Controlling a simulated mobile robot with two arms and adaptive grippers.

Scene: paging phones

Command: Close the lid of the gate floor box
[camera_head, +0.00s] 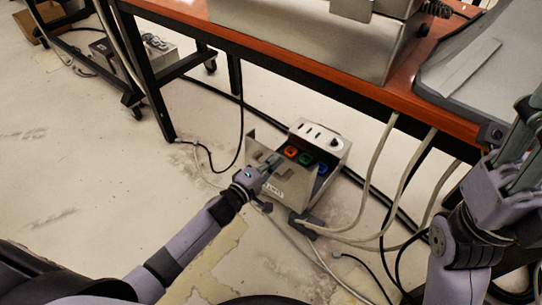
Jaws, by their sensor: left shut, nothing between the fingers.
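The gate floor box (286,192) is a small grey box on the floor below the table edge, with lettering on its front. Red, green and blue sockets show inside its open top. A grey flap (262,136), which looks like the lid, stands raised at the box's left side. My left gripper (272,162) is shut and empty, at the left part of the box in front of the flap. I cannot tell whether it touches the flap. My right arm is at the right edge; its gripper (527,125) is only partly seen, and its fingers are unclear.
A white panel with slots (321,136) forms the back of the box. A red-brown table (290,70) with dark legs stands behind. Pale and black cables (376,165) run down right of the box and across the floor. Bare floor (80,180) lies to the left.

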